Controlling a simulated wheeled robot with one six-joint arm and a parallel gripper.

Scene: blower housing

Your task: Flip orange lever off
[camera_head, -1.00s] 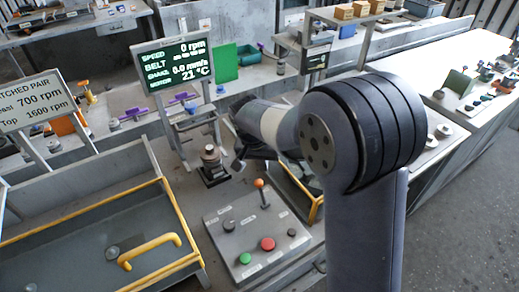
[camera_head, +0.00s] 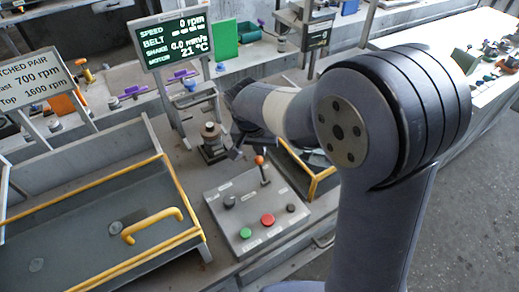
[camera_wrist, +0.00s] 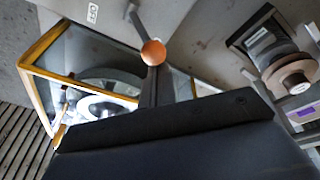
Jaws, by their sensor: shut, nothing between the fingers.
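The lever with the orange ball knob (camera_head: 259,160) stands at the top edge of a grey control panel (camera_head: 229,194). In the wrist view the orange knob (camera_wrist: 153,52) shows just beyond my fingertips, its thin stem running up and left, and an OFF label (camera_wrist: 92,13) lies on the panel to its left. My gripper (camera_head: 237,153) is shut and empty, just behind and left of the knob in the head view. In the wrist view my gripper's fingers (camera_wrist: 154,82) point at the knob; I cannot tell whether they touch it.
The panel also carries a green button (camera_head: 245,233), a red button (camera_head: 267,220) and dark knobs. A stacked metal part (camera_head: 212,141) stands left of my gripper. A yellow-edged tray (camera_head: 321,184) lies right of the lever. A screen (camera_head: 173,40) reads 0 rpm.

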